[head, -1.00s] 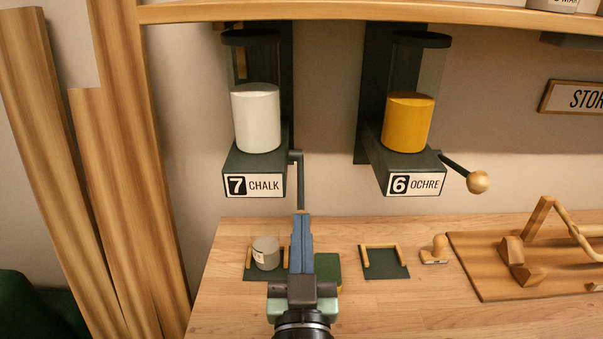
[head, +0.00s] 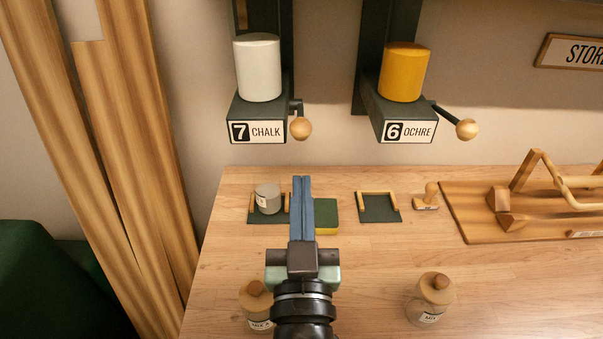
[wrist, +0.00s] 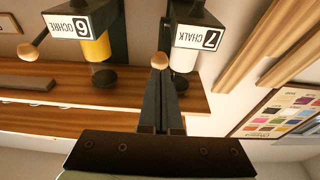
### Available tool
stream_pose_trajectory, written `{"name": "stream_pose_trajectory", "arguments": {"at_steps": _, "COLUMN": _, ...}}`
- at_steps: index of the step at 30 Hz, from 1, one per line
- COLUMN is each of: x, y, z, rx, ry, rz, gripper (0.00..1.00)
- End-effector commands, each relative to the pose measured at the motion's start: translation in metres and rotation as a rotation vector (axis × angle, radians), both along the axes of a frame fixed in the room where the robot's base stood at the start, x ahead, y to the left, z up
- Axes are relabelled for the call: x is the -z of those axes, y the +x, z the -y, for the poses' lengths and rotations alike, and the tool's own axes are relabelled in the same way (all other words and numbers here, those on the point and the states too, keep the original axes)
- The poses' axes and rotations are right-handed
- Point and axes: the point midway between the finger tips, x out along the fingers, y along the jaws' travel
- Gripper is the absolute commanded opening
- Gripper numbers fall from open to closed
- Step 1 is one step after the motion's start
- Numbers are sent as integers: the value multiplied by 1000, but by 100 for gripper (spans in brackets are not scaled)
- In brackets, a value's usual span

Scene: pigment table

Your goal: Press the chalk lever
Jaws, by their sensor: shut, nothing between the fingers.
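The chalk lever is a short dark arm with a round wooden knob (head: 301,128). It sits at the right side of the dispenser marked 7 CHALK (head: 258,130), which holds a white cylinder of chalk. My gripper (head: 301,180) is shut and empty, its blue-grey fingers pointing up the picture below the knob, with a gap between in the head view. In the wrist view, which is upside down, the knob (wrist: 159,61) appears just beyond the fingertips (wrist: 160,84); the exact distance is unclear. A small labelled glass jar (head: 268,198) stands below the dispenser in a bracketed dark pad.
The ochre dispenser (head: 404,125) with its own knob (head: 466,129) is to the right. An empty bracketed pad (head: 379,208), a wooden stamp (head: 428,197) and a wooden rack (head: 480,218) stand on the table. Two lidded jars (head: 431,300) are nearer.

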Motion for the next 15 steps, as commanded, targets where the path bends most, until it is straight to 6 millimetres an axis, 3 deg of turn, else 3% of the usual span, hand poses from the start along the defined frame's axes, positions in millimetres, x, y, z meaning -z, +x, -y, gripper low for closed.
{"name": "stream_pose_trajectory", "arguments": {"at_steps": 6, "x": 11, "y": -34, "z": 0, "rx": 0, "ry": 0, "rz": 1, "gripper": 0}}
{"name": "stream_pose_trajectory", "arguments": {"at_steps": 15, "x": 14, "y": -52, "z": 0, "rx": 0, "ry": 0, "rz": 4, "gripper": 0}}
